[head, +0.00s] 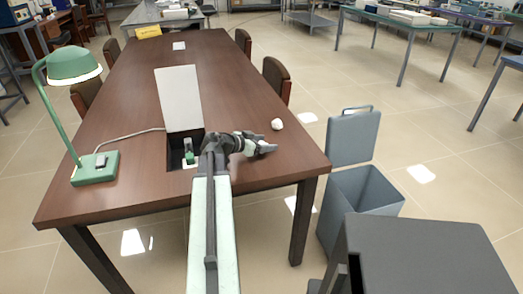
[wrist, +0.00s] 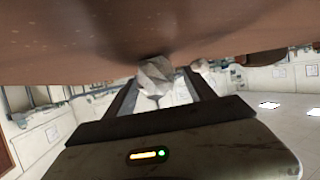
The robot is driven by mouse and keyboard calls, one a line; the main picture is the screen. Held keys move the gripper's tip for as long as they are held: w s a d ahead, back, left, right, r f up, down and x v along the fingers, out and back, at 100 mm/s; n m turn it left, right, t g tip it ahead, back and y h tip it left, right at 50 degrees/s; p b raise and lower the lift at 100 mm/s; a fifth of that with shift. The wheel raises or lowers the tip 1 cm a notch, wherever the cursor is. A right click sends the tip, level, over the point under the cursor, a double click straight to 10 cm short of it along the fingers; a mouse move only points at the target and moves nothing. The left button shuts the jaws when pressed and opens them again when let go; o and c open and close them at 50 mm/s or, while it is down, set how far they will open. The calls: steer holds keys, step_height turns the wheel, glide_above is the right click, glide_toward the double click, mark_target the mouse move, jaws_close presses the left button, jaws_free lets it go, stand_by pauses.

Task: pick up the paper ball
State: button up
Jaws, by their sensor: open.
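The paper ball (head: 277,124) is small, white and crumpled. It lies on the brown table (head: 222,75) near its right edge in the head view. My gripper (head: 270,148) is open and empty, low over the table, and appears slightly nearer the camera than the ball. In the wrist view the faceted paper ball (wrist: 155,76) shows between the fingertips, nearer the left finger. The table surface (wrist: 70,40) fills the top of that view. The exact gap between fingers and ball cannot be told.
A green desk lamp (head: 93,168) stands on the left of the table. A dark box with an upright white lid (head: 181,98) is beside my arm. A grey open-lidded bin (head: 366,188) stands on the floor right of the table. Chairs (head: 276,78) line the table's sides.

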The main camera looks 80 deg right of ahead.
steer(key=shift+s+d+f, duration=0.3)
steer(key=shift+d+f, duration=0.05)
steer(key=shift+d, duration=0.05)
steer(key=shift+r, duration=0.1)
steer(key=c, duration=1.4)
jaws_close()
step_height(320, 180, up, 10)
steer(key=p, duration=1)
